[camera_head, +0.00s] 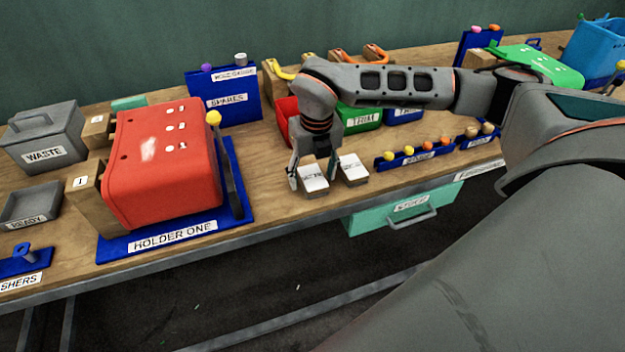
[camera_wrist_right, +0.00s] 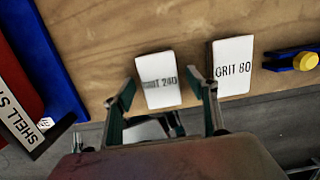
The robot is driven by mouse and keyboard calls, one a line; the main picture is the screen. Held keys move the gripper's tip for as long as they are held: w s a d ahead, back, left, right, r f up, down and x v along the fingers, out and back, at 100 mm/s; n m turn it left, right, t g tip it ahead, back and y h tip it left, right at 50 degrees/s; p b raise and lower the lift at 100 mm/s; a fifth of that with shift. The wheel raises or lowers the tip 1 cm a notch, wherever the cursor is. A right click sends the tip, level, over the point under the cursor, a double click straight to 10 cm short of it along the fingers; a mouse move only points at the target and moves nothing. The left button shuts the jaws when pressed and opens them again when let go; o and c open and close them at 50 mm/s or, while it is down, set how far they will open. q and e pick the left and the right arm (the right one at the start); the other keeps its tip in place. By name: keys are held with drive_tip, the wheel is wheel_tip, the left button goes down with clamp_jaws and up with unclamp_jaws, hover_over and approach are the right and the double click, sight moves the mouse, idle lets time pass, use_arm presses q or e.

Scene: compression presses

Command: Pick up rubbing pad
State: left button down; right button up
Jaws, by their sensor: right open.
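Two white-topped rubbing pads lie side by side near the front edge of the bench. The left pad (camera_head: 313,184), labelled GRIT 240, also shows in the right wrist view (camera_wrist_right: 160,92). The right pad (camera_head: 354,174), labelled GRIT 80, also shows in the right wrist view (camera_wrist_right: 232,58). My right gripper (camera_head: 314,172) points down at the GRIT 240 pad, open and empty. In the right wrist view its fingertips (camera_wrist_right: 162,90) appear on either side of that pad, with no clear contact. Its right finger lies towards the gap between the pads. My left gripper is out of view.
A red shell (camera_head: 160,165) sits in the blue HOLDER ONE base to the left. Red, green and blue bins stand behind the pads. A blue rack (camera_head: 420,154) with coloured knobs lies to the right. A green drawer (camera_head: 400,212) hangs below the bench edge.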

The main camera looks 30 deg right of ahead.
drive_tip(key=shift+f, duration=0.2)
idle(0.5)
drive_tip(key=c, duration=1.2)
